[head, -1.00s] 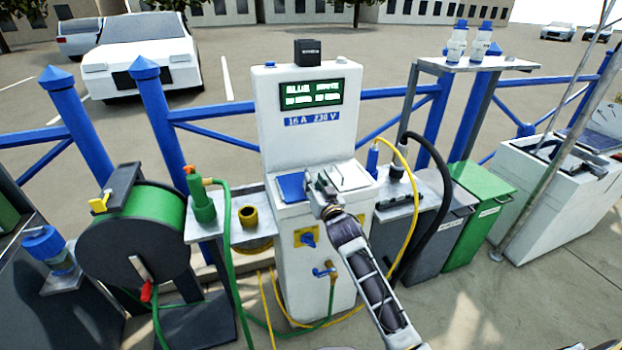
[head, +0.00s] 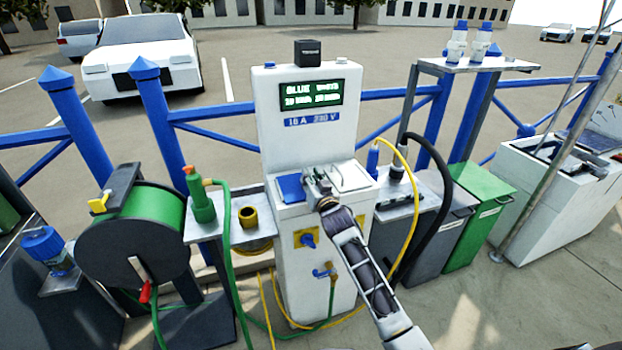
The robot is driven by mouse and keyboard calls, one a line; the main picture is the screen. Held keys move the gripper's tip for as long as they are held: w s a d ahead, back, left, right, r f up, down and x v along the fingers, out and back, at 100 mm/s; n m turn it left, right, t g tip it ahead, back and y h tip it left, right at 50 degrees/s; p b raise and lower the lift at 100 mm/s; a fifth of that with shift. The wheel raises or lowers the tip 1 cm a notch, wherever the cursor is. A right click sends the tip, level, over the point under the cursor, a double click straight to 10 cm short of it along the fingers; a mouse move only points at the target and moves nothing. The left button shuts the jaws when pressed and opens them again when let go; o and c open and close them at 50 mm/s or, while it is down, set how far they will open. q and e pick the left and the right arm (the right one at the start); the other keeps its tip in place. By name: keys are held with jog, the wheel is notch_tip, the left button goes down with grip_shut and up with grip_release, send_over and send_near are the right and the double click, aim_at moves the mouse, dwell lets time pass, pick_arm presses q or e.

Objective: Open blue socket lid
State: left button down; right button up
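The blue socket lid (head: 290,187) lies flat, apparently shut, on the left of the white pedestal's (head: 295,222) sloping top. My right gripper (head: 310,180) is at the lid's right edge, between it and the white socket lid (head: 350,176). I cannot tell whether it touches the blue lid. Its fingers are small and partly hidden by my wrist, so their opening is unclear. My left gripper is not in view.
A lit display (head: 310,94) stands above the lids. A green hose nozzle (head: 200,196) stands on a shelf to the left. A blue plug (head: 373,157) with a yellow cable (head: 411,200) and a black cable are close on the right. A green hose reel (head: 140,220) stands further left.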

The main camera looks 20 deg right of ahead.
grip_shut()
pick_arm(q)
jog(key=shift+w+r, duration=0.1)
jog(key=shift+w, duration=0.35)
pick_arm(e)
jog(key=shift+f, duration=0.1)
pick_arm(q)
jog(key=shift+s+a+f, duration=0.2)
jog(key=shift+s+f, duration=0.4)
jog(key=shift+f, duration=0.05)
pick_arm(e)
jog(key=shift+a, duration=0.1)
pick_arm(q)
jog(key=shift+p, duration=0.3)
pick_arm(e)
jog(key=shift+r, duration=0.2)
